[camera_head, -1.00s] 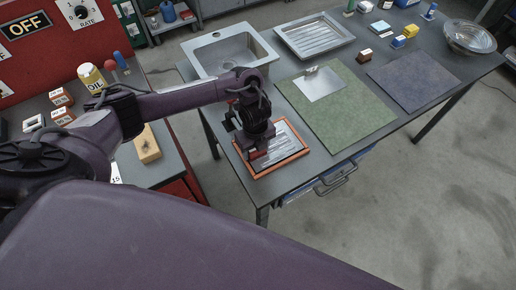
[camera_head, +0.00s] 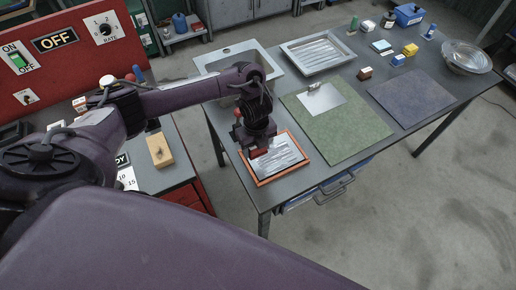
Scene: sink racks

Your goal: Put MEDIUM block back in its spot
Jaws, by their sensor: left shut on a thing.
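My left gripper (camera_head: 258,152) points down over the orange-framed tray (camera_head: 262,182) on the grey table, near its upper left part. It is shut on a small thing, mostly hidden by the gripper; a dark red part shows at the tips. I cannot tell whether that is the medium block, or whether it touches the tray. None carries a readable size. My right gripper is out of view.
A sink (camera_head: 272,65), a metal rack tray (camera_head: 343,63), a green mat (camera_head: 350,130), a blue-grey mat (camera_head: 412,97) and a glass bowl (camera_head: 467,58) are on the table. A wooden block (camera_head: 159,150) lies on the left bench by a red control panel (camera_head: 75,65).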

